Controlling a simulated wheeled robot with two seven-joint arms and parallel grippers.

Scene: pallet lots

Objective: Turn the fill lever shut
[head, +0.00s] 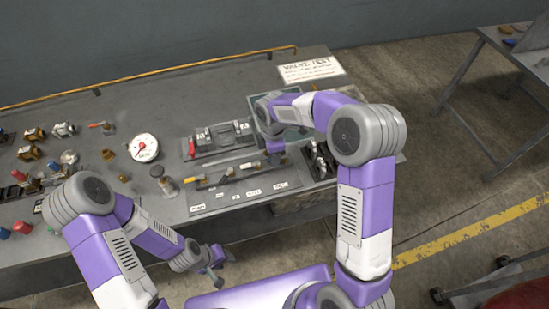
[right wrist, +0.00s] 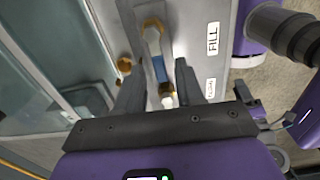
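The FILL label (right wrist: 213,40) lies on the grey panel in the right wrist view, to the right of a pipe run with brass fittings (right wrist: 153,24). A narrow grey lever-like bar (right wrist: 132,30) runs beside this pipe, and a blue section (right wrist: 158,66) shows lower down. My right gripper (right wrist: 166,66) is open, with its two fingers apart and the pipe line showing between them. In the head view my right gripper (head: 275,147) is over the right end of the valve panel (head: 235,196). My left gripper (head: 217,265) looks open and empty, off the bench's front edge.
A glass-sided tank (right wrist: 45,50) stands left of the pipe in the right wrist view. A round gauge (head: 144,148), a VALVE TEST sign (head: 311,69) and several loose fittings lie on the bench (head: 120,105). A second table (head: 500,45) stands at the far right.

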